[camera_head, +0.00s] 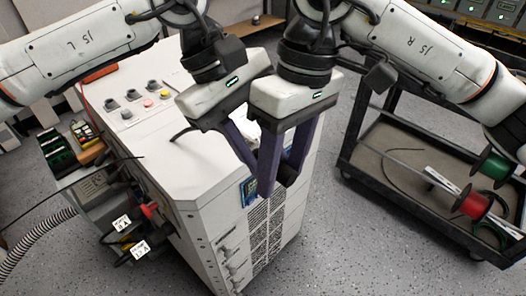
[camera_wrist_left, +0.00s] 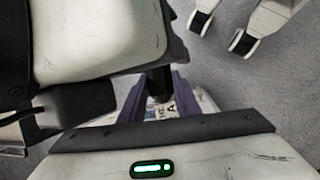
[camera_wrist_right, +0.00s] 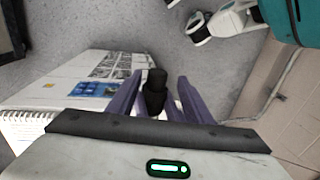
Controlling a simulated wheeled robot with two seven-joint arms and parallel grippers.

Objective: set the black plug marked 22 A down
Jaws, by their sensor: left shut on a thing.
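The black plug (camera_wrist_right: 155,92) shows between purple fingers in the right wrist view, and as a dark piece low between the fingers in the head view (camera_head: 287,172). In the left wrist view a white label with an "A" (camera_wrist_left: 166,108) shows by the plug; its number is not readable. My left gripper (camera_head: 254,186) is shut on the plug. My right gripper (camera_head: 281,180) is right beside it, its fingers apart around the plug with a gap visible. Both grippers are close together in front of the white cabinet's near corner and hide part of the plug.
The white cabinet (camera_head: 165,165) has knobs and buttons on top. Labelled dark connectors (camera_head: 128,240) hang at its left side, near a corrugated hose (camera_head: 35,240). A black cart (camera_head: 395,150) with red and green spools (camera_head: 472,202) stands at right. Grey floor (camera_head: 350,250) is clear between them.

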